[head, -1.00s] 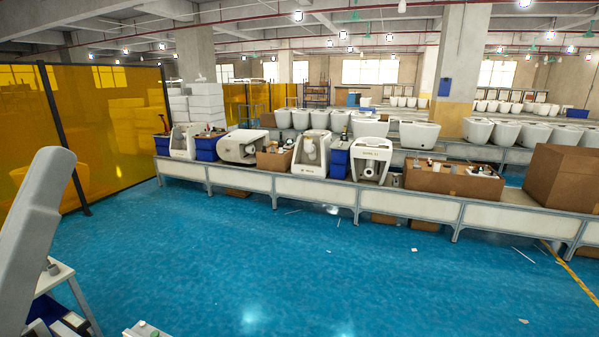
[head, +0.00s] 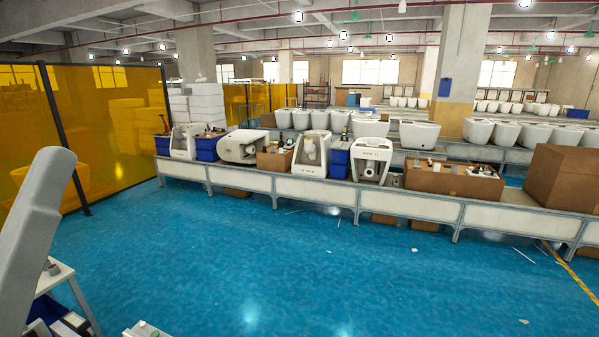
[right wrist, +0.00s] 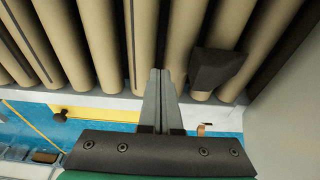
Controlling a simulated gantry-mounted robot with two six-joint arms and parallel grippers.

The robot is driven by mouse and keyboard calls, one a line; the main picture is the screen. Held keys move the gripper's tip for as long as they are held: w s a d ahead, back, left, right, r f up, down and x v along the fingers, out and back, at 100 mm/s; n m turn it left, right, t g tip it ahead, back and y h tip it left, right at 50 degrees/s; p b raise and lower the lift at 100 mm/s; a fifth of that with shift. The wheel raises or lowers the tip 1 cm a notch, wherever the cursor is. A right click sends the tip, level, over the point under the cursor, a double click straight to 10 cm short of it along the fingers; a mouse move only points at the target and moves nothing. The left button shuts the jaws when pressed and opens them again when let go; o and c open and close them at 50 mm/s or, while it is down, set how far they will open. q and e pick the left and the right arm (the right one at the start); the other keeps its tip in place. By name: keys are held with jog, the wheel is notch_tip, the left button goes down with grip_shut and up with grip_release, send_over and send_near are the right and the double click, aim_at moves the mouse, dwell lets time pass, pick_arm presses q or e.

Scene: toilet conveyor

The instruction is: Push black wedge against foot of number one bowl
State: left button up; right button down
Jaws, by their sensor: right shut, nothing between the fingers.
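The black wedge (right wrist: 217,70) lies on the tan rollers in the right wrist view, just right of my right gripper's fingertips and apart from them. My right gripper (right wrist: 160,74) is shut and empty, its tips over the rollers. A smooth pale surface (right wrist: 285,125) fills the right edge of that view; I cannot tell if it is the number one bowl. In the head view white bowls with small dark marks (head: 372,152) stand on the far bench, the marks too small to read. My left gripper is not in view.
The rollers (right wrist: 90,45) run away from the gripper. A pale rail (right wrist: 100,105) crosses below them, with a dark knob (right wrist: 62,115) at left. In the head view, blue bins (head: 207,149) and cardboard boxes (head: 455,180) share the bench; the blue floor (head: 300,260) before it is mostly clear.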

jog(key=shift+f+b, duration=1.8)
jog(key=shift+f, duration=0.15)
jog(key=shift+r+p, duration=0.25)
jog(key=shift+p, duration=0.05)
jog(key=shift+w+a, duration=0.3)
jog(key=shift+a, duration=0.6)
dwell(1.0)
jog(key=shift+w+a, duration=0.15)
jog(key=shift+a, duration=0.15)
jog(key=shift+w+a, duration=0.15)
jog(key=shift+a, duration=0.3)
dwell(0.8)
jog(key=shift+w+a, duration=0.1)
jog(key=shift+a, duration=0.2)
jog(key=shift+w+a, duration=0.35)
jog(key=shift+a, duration=0.55)
dwell(0.9)
jog(key=shift+w+a, duration=0.1)
jog(key=shift+a, duration=0.2)
